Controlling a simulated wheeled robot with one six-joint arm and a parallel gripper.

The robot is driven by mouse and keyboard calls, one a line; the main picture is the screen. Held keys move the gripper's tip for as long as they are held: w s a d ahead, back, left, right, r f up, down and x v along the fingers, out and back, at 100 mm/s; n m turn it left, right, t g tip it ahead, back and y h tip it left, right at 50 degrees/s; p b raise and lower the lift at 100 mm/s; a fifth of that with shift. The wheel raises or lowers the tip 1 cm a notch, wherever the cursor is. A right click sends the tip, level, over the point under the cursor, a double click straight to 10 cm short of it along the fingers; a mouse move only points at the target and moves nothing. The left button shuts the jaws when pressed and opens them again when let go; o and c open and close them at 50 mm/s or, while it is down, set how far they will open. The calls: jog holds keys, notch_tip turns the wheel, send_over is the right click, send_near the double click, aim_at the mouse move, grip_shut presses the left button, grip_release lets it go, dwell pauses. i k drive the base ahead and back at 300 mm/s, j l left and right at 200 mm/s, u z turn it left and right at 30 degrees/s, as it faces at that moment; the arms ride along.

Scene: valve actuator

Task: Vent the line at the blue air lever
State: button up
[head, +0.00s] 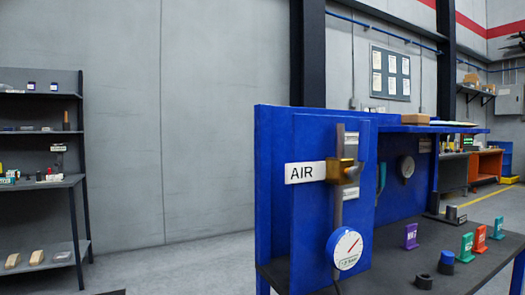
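A white AIR label (304,172) is on the side panel (275,190) of a blue workbench, right of centre in the head view. Just right of the label, a brass valve (340,172) sits on a vertical grey pipe (340,142). I cannot clearly make out a blue lever against the blue panel; a short grey part (354,172) sticks out to the right of the valve. Below, a round gauge (346,249) with a white face and a red needle is on the same line. My gripper is not in view.
The dark bench top (400,265) holds a purple block (411,236), a teal block (466,248), an orange block (480,239) and dark cylinders. A dark shelf unit (70,190) with small parts stands at the left. Open floor (180,270) lies between shelf and bench.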

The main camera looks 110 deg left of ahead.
aim_at(353, 173)
jog(key=u, duration=2.9)
